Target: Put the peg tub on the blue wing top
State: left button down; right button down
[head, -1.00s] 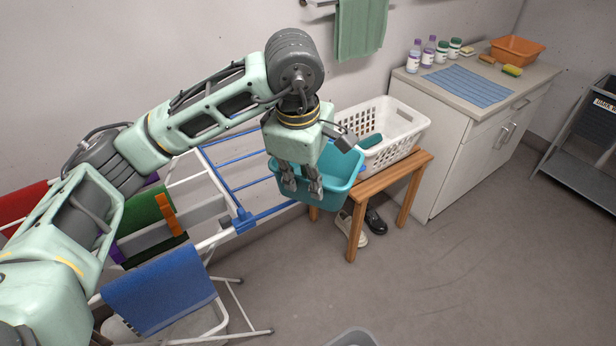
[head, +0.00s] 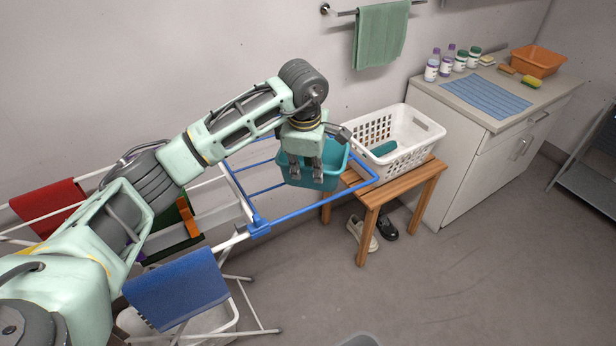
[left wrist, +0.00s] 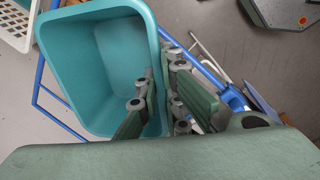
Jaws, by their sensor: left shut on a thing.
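The teal peg tub (head: 335,158) is upright, within the outline of the blue wing top (head: 312,204) in the head view. The wing is a blue bar frame at the right end of the white drying rack. My left gripper (head: 307,174) points down and is shut on the tub's near wall. In the left wrist view the tub (left wrist: 95,60) looks empty, and one finger is inside its wall, the other outside. Blue wing bars (left wrist: 38,88) show past the tub on both sides. I cannot tell whether its base touches the bars. My right gripper is not in view.
A wooden stool (head: 405,183) with a white laundry basket (head: 420,150) stands right beside the wing's end. Shoes (head: 362,235) lie under it. Red (head: 50,205) and blue cloths (head: 178,290) hang on the rack. The floor at the right front is clear.

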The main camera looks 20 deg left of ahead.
aim_at(308, 182)
pick_arm(q)
notch_tip(308, 182, down, 3)
jog(key=shift+s+f+p, duration=0.1)
jog(key=shift+f+p, duration=0.05)
jog(key=shift+p, duration=0.65)
jog(key=shift+f, duration=0.2)
jog(key=shift+f, duration=0.1)
jog(key=c, duration=1.9)
grip_release()
